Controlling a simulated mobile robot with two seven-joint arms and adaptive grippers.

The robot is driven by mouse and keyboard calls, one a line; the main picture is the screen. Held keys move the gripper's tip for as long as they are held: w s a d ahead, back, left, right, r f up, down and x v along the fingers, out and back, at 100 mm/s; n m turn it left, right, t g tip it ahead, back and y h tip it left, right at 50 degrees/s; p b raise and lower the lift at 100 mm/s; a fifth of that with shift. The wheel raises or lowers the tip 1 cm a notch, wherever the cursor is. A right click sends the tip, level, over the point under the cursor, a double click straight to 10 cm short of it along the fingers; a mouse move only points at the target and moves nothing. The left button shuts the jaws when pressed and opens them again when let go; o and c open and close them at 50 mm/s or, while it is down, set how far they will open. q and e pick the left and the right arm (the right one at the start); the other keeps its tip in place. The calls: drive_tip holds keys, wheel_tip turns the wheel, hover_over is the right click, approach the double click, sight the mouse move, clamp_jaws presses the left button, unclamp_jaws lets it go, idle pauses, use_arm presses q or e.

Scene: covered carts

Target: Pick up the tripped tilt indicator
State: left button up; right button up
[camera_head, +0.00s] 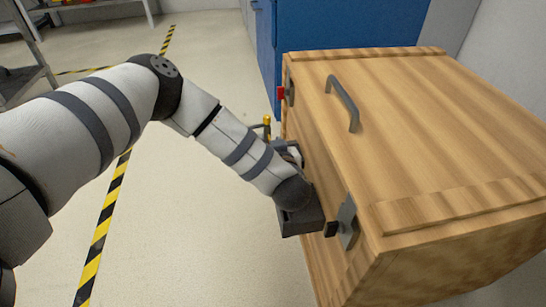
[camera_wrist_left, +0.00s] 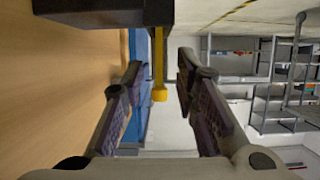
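My left arm reaches from the left to the near side of a wooden crate. My left gripper (camera_wrist_left: 157,75) is open, its two dark fingers apart with nothing held. In the head view it is partly hidden behind my wrist. A yellow rod with a rounded end (camera_wrist_left: 160,75) shows between and beyond the fingers in the wrist view; a yellow knob also shows in the head view (camera_head: 267,120). A small red piece (camera_head: 281,93) sits by the crate's far latch. I cannot tell which, if either, is the tilt indicator. My right gripper is not in view.
The wooden crate (camera_head: 450,120) has a closed lid with a grey handle (camera_head: 343,102) and a metal latch (camera_head: 346,220) at its near corner. A blue cabinet (camera_head: 345,25) stands behind. Grey shelving (camera_wrist_left: 280,75) is farther off. Open floor lies left of the crate.

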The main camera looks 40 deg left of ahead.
use_arm(q)
drive_tip(key=shift+r, duration=0.1)
clamp_jaws()
